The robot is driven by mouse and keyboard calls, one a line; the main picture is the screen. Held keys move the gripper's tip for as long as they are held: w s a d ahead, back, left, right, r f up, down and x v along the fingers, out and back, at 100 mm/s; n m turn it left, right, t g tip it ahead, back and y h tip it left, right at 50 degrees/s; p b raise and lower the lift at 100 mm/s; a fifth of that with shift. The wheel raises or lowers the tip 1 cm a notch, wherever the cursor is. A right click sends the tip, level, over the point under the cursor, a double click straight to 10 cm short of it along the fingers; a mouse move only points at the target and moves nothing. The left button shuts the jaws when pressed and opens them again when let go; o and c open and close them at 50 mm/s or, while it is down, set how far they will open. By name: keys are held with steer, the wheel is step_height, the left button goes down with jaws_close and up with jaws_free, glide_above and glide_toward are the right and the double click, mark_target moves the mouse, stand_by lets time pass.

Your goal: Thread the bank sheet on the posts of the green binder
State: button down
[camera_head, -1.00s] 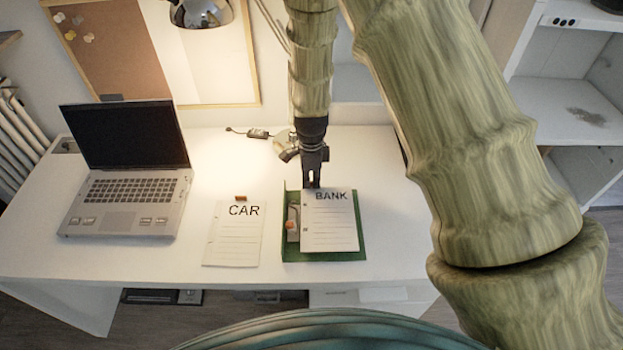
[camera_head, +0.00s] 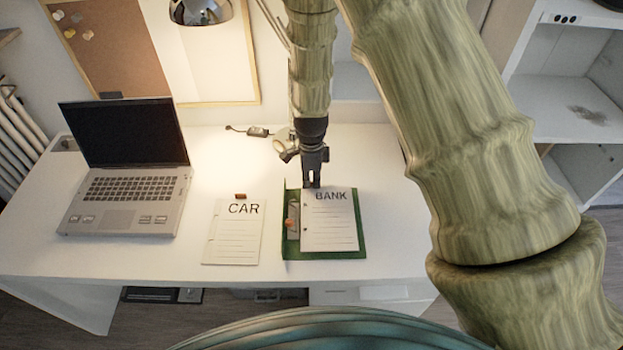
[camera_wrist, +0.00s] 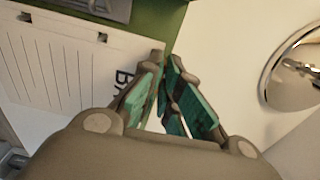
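The bank sheet (camera_head: 330,225) is white with ruled lines, the word BANK at its top and punched holes along its left edge. It lies over the right part of the open green binder (camera_head: 361,238). The binder's metal clip (camera_head: 293,222) shows just left of the sheet's holed edge; I cannot tell whether posts pass through the holes. My gripper (camera_head: 312,186) points down at the sheet's top left corner. In the wrist view, my gripper (camera_wrist: 163,62) has its fingertips together on the corner of the sheet (camera_wrist: 60,65), beside the green binder (camera_wrist: 150,20).
A CAR sheet (camera_head: 235,235) lies left of the binder, with a small brown block (camera_head: 240,196) above it. An open laptop (camera_head: 130,190) stands further left. A lamp (camera_head: 200,10) hangs at the back. The desk (camera_head: 385,200) is clear right of the binder.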

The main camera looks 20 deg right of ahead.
steer(key=shift+f, duration=0.4)
stand_by(0.6)
steer(key=c, duration=1.6)
jaws_free()
steer(key=shift+o, duration=0.2)
steer(key=shift+r, duration=0.1)
step_height(320, 180, up, 12)
